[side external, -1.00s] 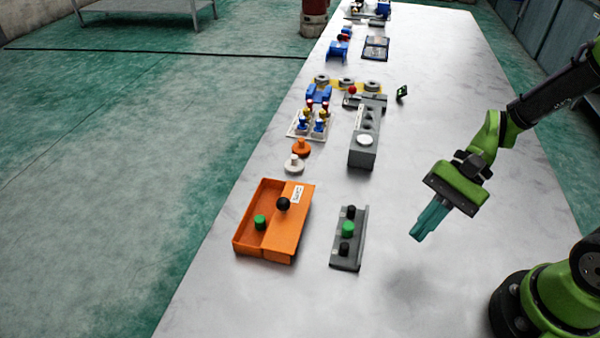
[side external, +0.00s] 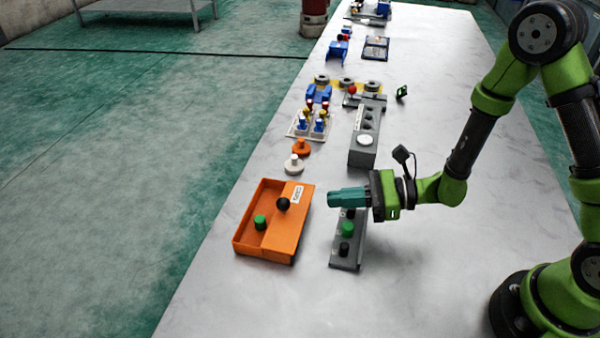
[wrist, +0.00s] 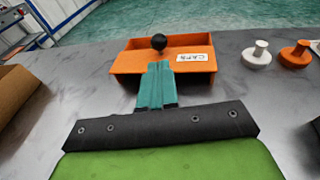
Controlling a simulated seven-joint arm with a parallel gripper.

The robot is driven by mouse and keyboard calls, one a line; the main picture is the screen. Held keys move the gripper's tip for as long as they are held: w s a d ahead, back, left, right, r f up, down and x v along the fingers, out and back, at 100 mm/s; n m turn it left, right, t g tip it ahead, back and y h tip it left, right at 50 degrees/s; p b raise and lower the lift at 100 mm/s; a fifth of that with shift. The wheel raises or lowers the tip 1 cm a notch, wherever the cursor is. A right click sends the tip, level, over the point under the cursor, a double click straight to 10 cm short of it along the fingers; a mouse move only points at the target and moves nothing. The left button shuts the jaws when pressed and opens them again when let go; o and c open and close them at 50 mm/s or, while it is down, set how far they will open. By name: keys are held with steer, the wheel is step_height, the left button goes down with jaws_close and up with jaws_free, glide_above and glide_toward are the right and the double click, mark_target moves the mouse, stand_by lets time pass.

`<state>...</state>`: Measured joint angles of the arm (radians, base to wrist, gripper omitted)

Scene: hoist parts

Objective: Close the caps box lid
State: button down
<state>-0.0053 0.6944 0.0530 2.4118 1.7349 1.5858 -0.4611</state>
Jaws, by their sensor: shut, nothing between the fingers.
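The orange caps box (side external: 246,237) stands near the table's left edge in the side view. Its lid (side external: 287,232), with a black ball knob (side external: 283,204) and a white label, covers the right part. The left part is open and a green cap (side external: 260,222) shows there. My gripper (side external: 330,199) has shut teal fingers, empty, held level and pointing left at the box from its right side, apart from it as far as I can tell. In the wrist view the fingers (wrist: 159,66) point towards the box (wrist: 128,62) and the knob (wrist: 159,42).
A grey rack (side external: 345,257) with a green and black caps lies under my gripper. A white knob part (side external: 294,166) and an orange one (side external: 301,147) stand behind the box. A grey block (side external: 362,152) stands further back. The table's front right is clear.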

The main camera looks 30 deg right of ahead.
mark_target(306, 212)
steer(key=x, duration=0.7)
steer(key=shift+a, duration=0.1)
steer(key=w+a, duration=0.5)
steer(key=shift+a, duration=0.1)
steer(key=shift+s, duration=0.1)
